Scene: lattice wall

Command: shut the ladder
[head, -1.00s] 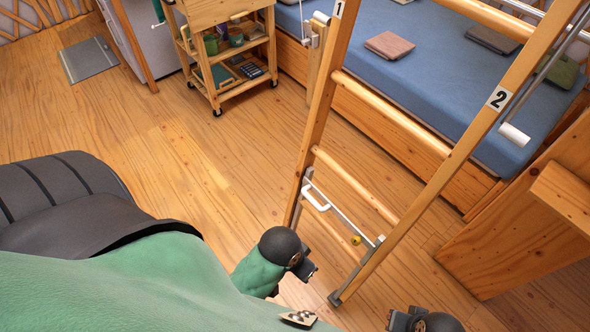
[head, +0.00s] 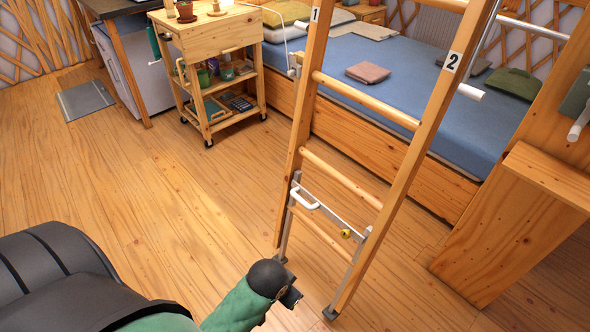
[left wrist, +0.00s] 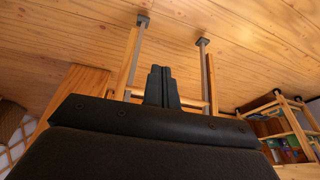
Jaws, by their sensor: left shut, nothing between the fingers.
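The wooden ladder (head: 340,178) stands on the plank floor, its rails labelled 1 and 2, its upper end out of view. Metal lower legs show at its feet. A metal crossbar (head: 327,212) with a white handle (head: 304,198) and a yellow knob (head: 346,234) spans the rails low down. My left gripper (head: 291,298) is low in front of the ladder's feet, apart from the handle. In the left wrist view the left gripper (left wrist: 161,75) is shut and empty, with the ladder's legs (left wrist: 209,75) behind it. My right gripper is not in view.
A blue bed (head: 400,85) with a wooden side lies behind the ladder. A wooden cart (head: 210,70) stands at the back left. A wooden bench-like block (head: 510,235) stands at the right. The floor (head: 150,190) left of the ladder is clear.

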